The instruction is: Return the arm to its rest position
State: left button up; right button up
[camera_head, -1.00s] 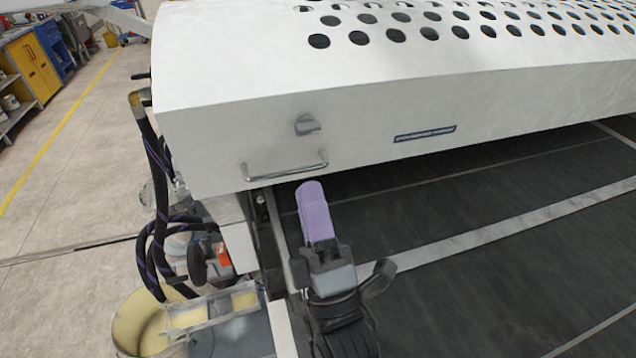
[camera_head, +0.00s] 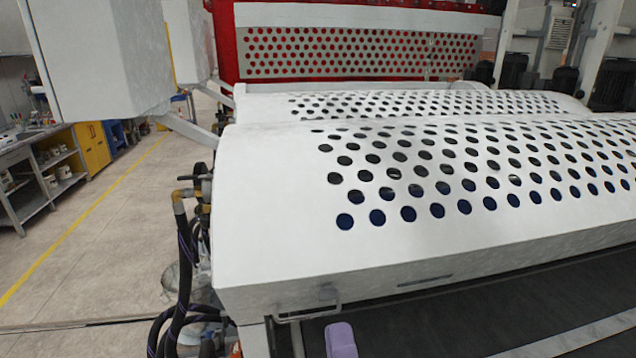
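Only the purple fingertip end of my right gripper (camera_head: 341,341) shows, at the bottom edge of the head view, just below the cover's front handle. The rest of the gripper and its arm are out of the frame. I cannot tell whether its fingers are open or shut, and nothing held shows at the tip. My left gripper is not in view.
The coater's white perforated cover (camera_head: 275,220) is down and fills the middle. Its metal handle (camera_head: 308,314) is on the front face. The dark conveyor belt (camera_head: 450,325) runs below it. Black hoses (camera_head: 184,270) hang at the left. A workbench (camera_head: 30,185) stands further left, beyond open floor.

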jog(key=s+d+f+m+g+h+p, duration=0.25)
jog(key=d+g+p, duration=0.35)
jog(key=p, duration=0.4)
jog(key=s+d+f+m+g+h+p, duration=0.15)
jog(key=d+m+g+p, duration=0.25)
jog(key=d+p, duration=0.5)
pick_arm(q)
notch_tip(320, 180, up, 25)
jog(key=p, duration=0.4)
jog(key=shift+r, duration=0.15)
pick_arm(e)
jog(key=s+d+f+m+g, duration=0.1)
jog(key=s+f+m+g, duration=0.3)
jog(key=s, duration=0.3)
jog(key=s+d+f+m+g, duration=0.2)
jog(key=s+f+m+g, duration=0.2)
jog(key=s+m+g, duration=0.3)
jog(key=shift+s+d+f, duration=0.15)
jog(key=shift+s+d, duration=0.15)
jog(key=shift+s, duration=0.35)
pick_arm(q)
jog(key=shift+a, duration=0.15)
